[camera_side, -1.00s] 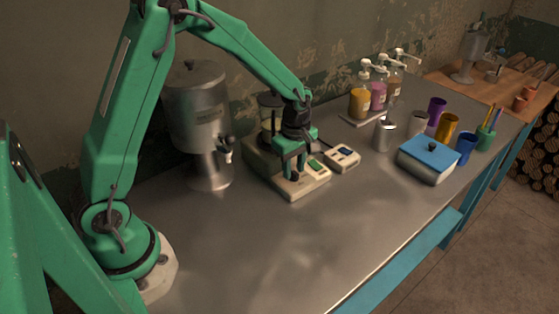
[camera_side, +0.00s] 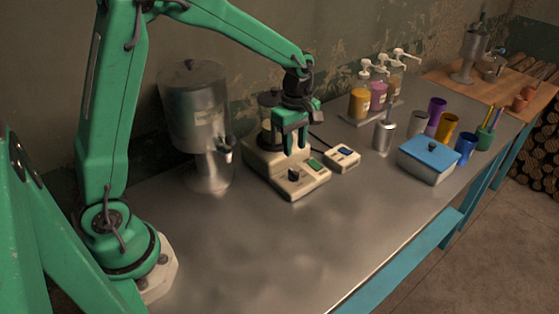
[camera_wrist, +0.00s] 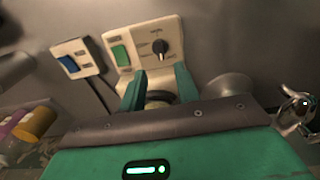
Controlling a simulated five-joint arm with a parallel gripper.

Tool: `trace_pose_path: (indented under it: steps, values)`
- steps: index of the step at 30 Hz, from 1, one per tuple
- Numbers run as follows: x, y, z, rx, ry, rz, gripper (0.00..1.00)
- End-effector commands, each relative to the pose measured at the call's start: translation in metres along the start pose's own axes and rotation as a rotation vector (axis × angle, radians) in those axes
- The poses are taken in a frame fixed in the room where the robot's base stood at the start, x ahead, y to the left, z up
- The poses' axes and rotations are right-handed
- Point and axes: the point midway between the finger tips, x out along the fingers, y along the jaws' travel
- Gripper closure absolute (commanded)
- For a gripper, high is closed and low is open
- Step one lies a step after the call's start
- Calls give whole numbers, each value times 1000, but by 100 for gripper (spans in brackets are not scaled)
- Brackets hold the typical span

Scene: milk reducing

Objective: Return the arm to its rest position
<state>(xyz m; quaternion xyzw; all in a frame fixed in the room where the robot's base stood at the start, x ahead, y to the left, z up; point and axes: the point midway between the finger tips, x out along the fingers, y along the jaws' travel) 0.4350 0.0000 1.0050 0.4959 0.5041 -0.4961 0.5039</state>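My gripper (camera_side: 292,148) hangs above the cream machine (camera_side: 292,190), clear of its front panel in the side view. Its two green fingers are apart, with nothing seen held between them; they also show in the wrist view (camera_wrist: 160,86). The machine has a black dial (camera_wrist: 160,48) and a green switch (camera_wrist: 121,55). Its glass jar (camera_side: 268,106) is partly hidden behind my gripper. My arm stretches from the left over the table.
A steel dispenser (camera_side: 192,115) with a tap stands left of the machine. A small box with a blue switch (camera_side: 343,158) sits right. Pump bottles (camera_side: 360,97), cups and a blue-lidded box (camera_side: 430,155) stand further right. The table's front (camera_side: 270,255) is clear.

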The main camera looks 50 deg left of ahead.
Motion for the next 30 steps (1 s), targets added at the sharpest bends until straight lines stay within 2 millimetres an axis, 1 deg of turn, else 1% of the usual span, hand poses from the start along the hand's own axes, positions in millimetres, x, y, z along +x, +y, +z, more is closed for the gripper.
trace_pose_path:
  steps: [8, 11, 14, 20, 24, 30]
  values:
    - [-2, -1, 0, 11, 0, 5, 68]
    - [-8, -4, 0, 40, 0, 16, 68]
    - [-18, -10, 0, 95, 1, 34, 68]
    - [-47, -32, 0, 272, 11, 92, 68]
    - [-67, -52, -1, 425, 27, 137, 68]
    - [-92, -82, -1, 642, 63, 200, 68]
